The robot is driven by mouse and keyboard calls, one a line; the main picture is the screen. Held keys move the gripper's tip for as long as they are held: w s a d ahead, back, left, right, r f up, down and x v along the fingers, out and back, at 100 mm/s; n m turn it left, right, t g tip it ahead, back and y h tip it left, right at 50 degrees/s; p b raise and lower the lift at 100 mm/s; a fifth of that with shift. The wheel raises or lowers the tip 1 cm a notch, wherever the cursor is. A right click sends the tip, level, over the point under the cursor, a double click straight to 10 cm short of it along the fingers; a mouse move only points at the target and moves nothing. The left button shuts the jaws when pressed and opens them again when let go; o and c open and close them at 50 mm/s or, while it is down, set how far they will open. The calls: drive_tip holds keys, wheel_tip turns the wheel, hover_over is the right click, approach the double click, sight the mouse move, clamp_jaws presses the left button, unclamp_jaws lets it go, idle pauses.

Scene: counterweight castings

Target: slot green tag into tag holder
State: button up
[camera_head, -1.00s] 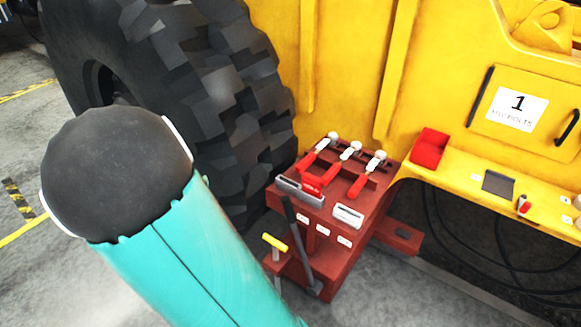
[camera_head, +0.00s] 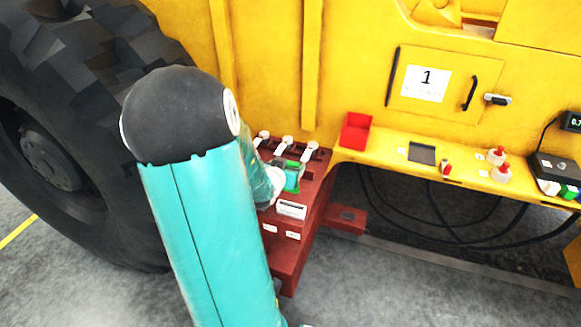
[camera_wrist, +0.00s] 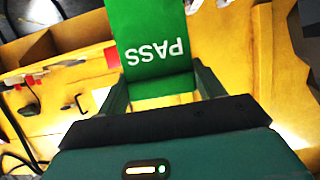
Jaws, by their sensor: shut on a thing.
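The green tag (camera_wrist: 155,40) is a flat card with "PASS" printed on it, upside down in the wrist view. My gripper (camera_wrist: 163,82) is shut on its near end, with one finger at each side. In the head view the green tag (camera_head: 292,180) and my gripper (camera_head: 284,174) are over the top of the red casting stack, partly behind my arm. A pale, slotted piece with a white label, which looks like the tag holder (camera_head: 292,209), is on the casting's front edge, just below the tag in the picture. The tag appears apart from it.
White-ended clamp levers (camera_head: 287,143) stand behind my gripper on the red casting (camera_head: 313,205). A red bin (camera_head: 356,131), dark pad (camera_head: 422,153) and small bottles (camera_head: 499,164) are on the yellow ledge (camera_head: 390,155). A big tyre (camera_head: 80,120) is at left.

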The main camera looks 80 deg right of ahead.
drive_tip(key=shift+s+d+f, duration=0.15)
drive_tip(key=shift+s, duration=0.5)
drive_tip(key=shift+f, duration=2.6)
drive_tip(key=shift+w+f, duration=0.1)
drive_tip(key=shift+f, duration=0.7)
drive_tip(key=shift+f, duration=0.35)
drive_tip(key=shift+f, duration=0.35)
drive_tip(key=shift+f, duration=0.65)
drive_tip(key=shift+f, duration=0.6)
drive_tip(key=o, duration=1)
drive_tip(key=shift+o, duration=0.2)
